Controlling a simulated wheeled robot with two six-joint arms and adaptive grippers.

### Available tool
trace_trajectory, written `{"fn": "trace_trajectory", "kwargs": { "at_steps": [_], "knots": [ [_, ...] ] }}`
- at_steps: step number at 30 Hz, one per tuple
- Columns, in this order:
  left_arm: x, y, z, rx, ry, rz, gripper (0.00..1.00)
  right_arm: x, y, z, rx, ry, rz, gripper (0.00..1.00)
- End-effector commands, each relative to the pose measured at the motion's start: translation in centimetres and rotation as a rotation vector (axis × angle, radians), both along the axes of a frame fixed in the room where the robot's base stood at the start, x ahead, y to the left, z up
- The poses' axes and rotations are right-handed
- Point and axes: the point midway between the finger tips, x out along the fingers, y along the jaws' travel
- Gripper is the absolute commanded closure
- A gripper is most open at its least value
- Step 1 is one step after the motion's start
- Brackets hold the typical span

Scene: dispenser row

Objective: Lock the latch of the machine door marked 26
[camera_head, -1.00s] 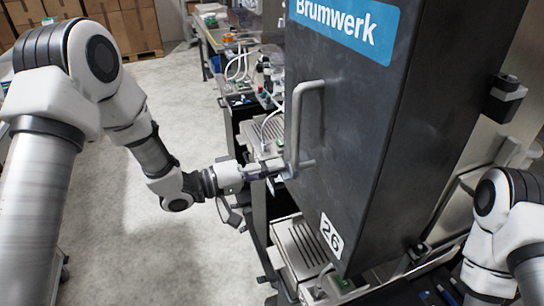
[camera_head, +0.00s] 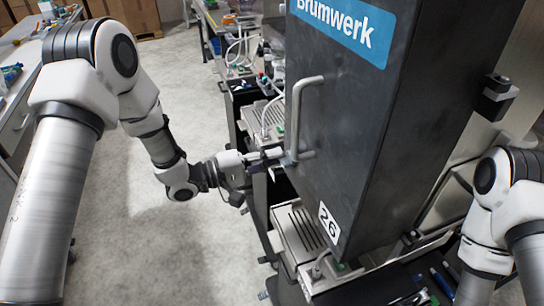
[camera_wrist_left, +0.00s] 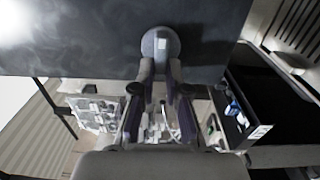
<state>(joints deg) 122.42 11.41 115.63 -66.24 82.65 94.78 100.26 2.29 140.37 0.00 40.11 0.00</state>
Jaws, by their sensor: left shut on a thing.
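The dark grey machine door (camera_head: 345,130) bears a white label 26 (camera_head: 328,222) near its lower corner and looks shut. A pale bar handle (camera_head: 297,108) stands on its face. My left gripper (camera_head: 272,155) is at the door's left edge, beside the handle's lower end. In the left wrist view, a round grey hub (camera_wrist_left: 160,43) of the latch sits against the dark door, and its short lever runs down between the fingertips (camera_wrist_left: 160,88). The left gripper is shut on this lever. The head view mostly hides the latch behind gripper and handle. My right gripper is out of view.
A drip tray (camera_head: 298,232) with a slotted top lies below the door. More machines and a bench (camera_head: 228,60) stand behind in a row. A black fixture (camera_head: 495,97) sticks out at the right. The pale floor (camera_head: 160,235) at left is clear.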

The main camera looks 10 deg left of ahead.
Motion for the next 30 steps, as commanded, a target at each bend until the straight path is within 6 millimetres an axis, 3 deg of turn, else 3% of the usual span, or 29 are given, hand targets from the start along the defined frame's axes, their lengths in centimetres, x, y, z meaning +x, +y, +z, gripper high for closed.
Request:
{"fn": "trace_trajectory", "kwargs": {
  "at_steps": [6, 7, 9, 20, 30],
  "knots": [
    [0.0, 0.0, -0.1, 0.001, 0.002, 0.000, 1.00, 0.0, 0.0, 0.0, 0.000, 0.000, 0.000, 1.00],
    [0.0, 0.0, -0.1, 0.001, 0.002, 0.000, 0.83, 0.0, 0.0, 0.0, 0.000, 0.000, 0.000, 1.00],
    [0.0, 0.0, -0.1, 0.001, 0.002, 0.000, 0.61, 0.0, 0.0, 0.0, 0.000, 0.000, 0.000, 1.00],
    [-0.2, 0.4, 0.0, -0.001, 0.001, 0.001, 0.61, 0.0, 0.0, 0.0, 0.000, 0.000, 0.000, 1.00],
    [-4.0, 6.4, 0.0, -0.006, 0.001, 0.008, 0.61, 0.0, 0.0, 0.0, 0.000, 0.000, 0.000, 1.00]
  ]
}}
